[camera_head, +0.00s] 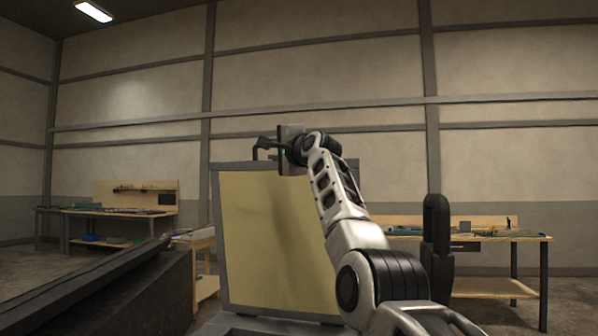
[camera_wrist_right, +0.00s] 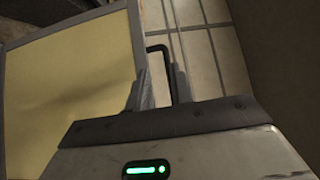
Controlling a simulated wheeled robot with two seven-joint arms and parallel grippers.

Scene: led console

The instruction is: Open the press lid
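The press lid (camera_head: 275,240) is a yellowish panel in a grey frame. It stands raised, near upright, in the middle of the head view. It fills the left of the right wrist view (camera_wrist_right: 70,80). A dark loop handle (camera_head: 262,148) sticks out at its top edge. My right gripper (camera_head: 284,152) is at that top edge, beside the handle. In the right wrist view its two fingers (camera_wrist_right: 160,88) stand apart, with part of the handle (camera_wrist_right: 158,47) showing between and beyond them. A firm grip does not show. My left gripper is out of view.
A grey base edge (camera_head: 265,325) lies below the lid. A dark sloping structure (camera_head: 130,285) is at the left. Workbenches (camera_head: 120,211) (camera_head: 480,234) stand at the back left and right. A dark upright shape (camera_head: 437,240) stands right of my arm. Space above the lid is clear.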

